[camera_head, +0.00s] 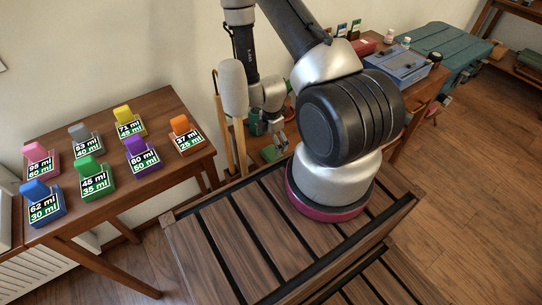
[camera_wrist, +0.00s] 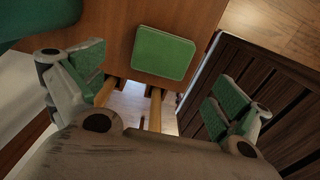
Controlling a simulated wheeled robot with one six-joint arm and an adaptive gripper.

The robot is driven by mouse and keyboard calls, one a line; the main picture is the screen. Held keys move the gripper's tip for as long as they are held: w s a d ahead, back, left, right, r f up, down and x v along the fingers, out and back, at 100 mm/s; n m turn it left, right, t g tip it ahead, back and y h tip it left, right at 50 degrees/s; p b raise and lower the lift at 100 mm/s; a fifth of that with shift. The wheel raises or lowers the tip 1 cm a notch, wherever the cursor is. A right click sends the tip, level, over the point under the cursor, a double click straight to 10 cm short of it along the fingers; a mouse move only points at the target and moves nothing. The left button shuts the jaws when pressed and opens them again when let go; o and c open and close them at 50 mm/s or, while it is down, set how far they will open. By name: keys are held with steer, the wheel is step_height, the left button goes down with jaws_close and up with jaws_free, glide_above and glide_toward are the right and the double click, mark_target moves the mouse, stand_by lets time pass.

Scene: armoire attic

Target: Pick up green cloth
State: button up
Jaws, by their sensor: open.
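The green cloth (camera_wrist: 163,53) looks like a flat, rounded square lying on a wooden surface, at the top middle of the wrist view. In the head view it is a small green patch (camera_head: 269,154) just below my gripper (camera_head: 278,140). In the wrist view my gripper (camera_wrist: 157,72) is open and empty. Its two green-padded fingers stand left and right of the cloth in the picture, apart from it. The exact height of the fingers above the cloth cannot be told.
A dark green object (camera_wrist: 35,15) fills the wrist view's upper left corner. Wooden poles (camera_head: 238,130) stand close left of my gripper. A side table (camera_head: 75,220) with several coloured, numbered holders is at left. A blue toolbox (camera_head: 398,66) stands on the right table. Floor is clear at right.

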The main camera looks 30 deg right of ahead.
mark_target(272, 152)
step_height(272, 152, down, 7)
steer(key=shift+s+d+f, duration=0.1)
steer(key=c, duration=1.1)
steer(key=shift+o, duration=0.2)
step_height(272, 152, up, 10)
steer(key=shift+r, duration=0.1)
